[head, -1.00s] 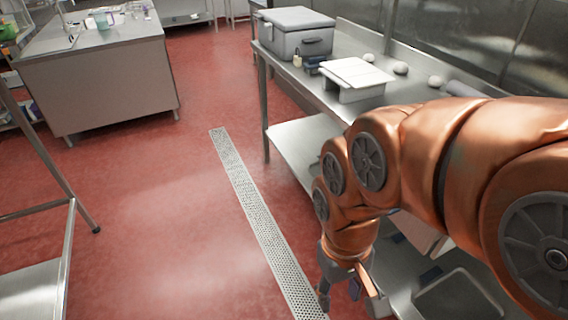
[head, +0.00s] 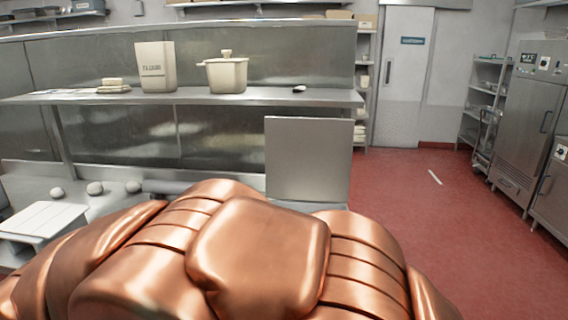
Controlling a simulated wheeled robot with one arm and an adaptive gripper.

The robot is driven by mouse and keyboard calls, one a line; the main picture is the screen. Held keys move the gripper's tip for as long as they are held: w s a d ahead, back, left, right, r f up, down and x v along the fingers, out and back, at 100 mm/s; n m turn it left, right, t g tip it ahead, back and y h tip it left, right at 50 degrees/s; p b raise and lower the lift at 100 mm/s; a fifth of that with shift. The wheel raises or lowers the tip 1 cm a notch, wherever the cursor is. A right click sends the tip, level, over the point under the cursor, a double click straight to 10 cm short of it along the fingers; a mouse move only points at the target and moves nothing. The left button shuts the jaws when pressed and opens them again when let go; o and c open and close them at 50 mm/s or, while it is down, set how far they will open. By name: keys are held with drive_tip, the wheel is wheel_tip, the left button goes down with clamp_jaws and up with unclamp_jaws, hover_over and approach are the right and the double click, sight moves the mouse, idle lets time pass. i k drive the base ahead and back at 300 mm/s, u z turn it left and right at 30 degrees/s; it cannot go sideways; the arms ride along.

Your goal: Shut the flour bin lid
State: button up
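A flat, upright grey metal panel (head: 308,160) stands at the right end of the steel bench in the head view. It looks like a raised lid, but my arm hides what is below it, so I cannot tell what it is attached to. A tall cream container (head: 155,68) with dark lettering stands on the shelf; I cannot read the lettering surely. My copper arm fills the lower middle of the view, in front of the panel's base. My gripper is out of view.
A long steel shelf (head: 60,98) runs above the bench and carries a cream lidded pot (head: 226,74). A white board (head: 42,220) and several pale dough balls (head: 95,188) are on the bench at left. Red floor (head: 440,215) is open at right, before steel cabinets (head: 526,115).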

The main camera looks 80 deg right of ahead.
sight(307, 159)
drive_tip(key=u, duration=0.05)
drive_tip(key=k, duration=1.6)
drive_tip(key=z, duration=2.9)
drive_tip(key=i, duration=3.5)
drive_tip(key=u, duration=3.95)
